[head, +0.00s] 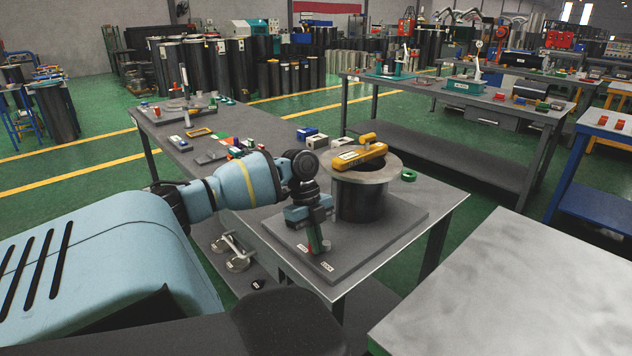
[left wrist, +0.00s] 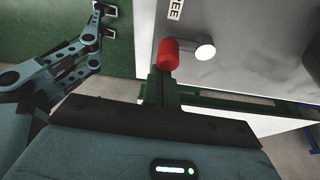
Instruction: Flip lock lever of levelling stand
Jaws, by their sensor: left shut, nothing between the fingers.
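The levelling stand is a grey base plate (head: 385,238) on the near end of the bench, carrying a black flanged cylinder (head: 360,200). A yellow level (head: 360,155) lies on its flange. The lock lever's red knob (head: 326,246) is at the plate's front edge, between two small labels. It also shows in the left wrist view (left wrist: 168,52), beside a pale round piece and a label partly reading "EE". My left gripper (head: 315,240) points down at the knob, its green fingers (left wrist: 160,85) shut and empty. They look close against the knob; contact is unclear. The lever's arm is mostly hidden.
Small blocks and boxes (head: 307,134) and tools lie further back on the bench (head: 440,192). A green ring (head: 408,175) lies right of the cylinder. A pale table (head: 530,290) stands at front right. Open air lies before the plate's front edge.

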